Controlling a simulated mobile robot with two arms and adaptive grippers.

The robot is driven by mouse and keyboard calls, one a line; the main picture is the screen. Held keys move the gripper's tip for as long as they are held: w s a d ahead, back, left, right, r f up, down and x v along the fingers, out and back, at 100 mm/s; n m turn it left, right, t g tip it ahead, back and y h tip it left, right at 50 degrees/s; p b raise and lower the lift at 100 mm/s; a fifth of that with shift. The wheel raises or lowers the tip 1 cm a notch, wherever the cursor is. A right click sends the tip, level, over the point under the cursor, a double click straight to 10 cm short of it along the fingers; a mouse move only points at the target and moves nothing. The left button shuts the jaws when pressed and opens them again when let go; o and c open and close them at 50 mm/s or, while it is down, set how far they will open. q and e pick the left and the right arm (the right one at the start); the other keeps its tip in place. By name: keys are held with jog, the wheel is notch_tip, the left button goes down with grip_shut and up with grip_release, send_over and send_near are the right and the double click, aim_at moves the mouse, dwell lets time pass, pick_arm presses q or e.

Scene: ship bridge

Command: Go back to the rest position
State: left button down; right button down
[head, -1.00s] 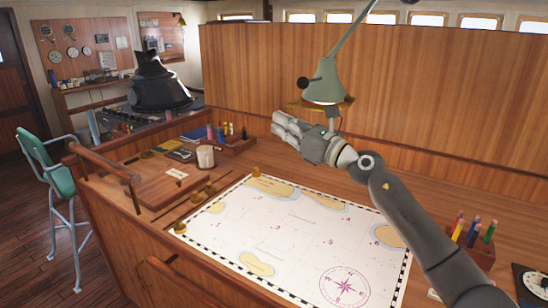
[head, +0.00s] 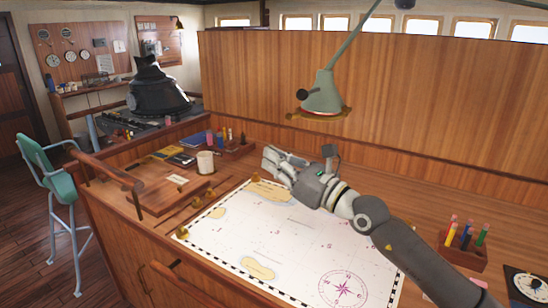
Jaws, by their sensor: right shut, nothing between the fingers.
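My right gripper (head: 271,161) is over the far edge of the sea chart (head: 290,240), near its upper left part. It points left toward the back of the desk and its fingers are shut with nothing seen between them. My right arm comes in from the lower right and crosses above the chart's right side, hiding part of it. My left gripper and left arm are not in the head view.
A green desk lamp (head: 322,95) hangs above the arm. A white mug (head: 205,161) stands left of the gripper. A pencil holder (head: 463,247) stands right of the arm. A wooden partition (head: 420,95) closes the back. A stool (head: 60,188) stands at far left.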

jog(key=shift+s, duration=0.4)
jog(key=shift+a, duration=0.1)
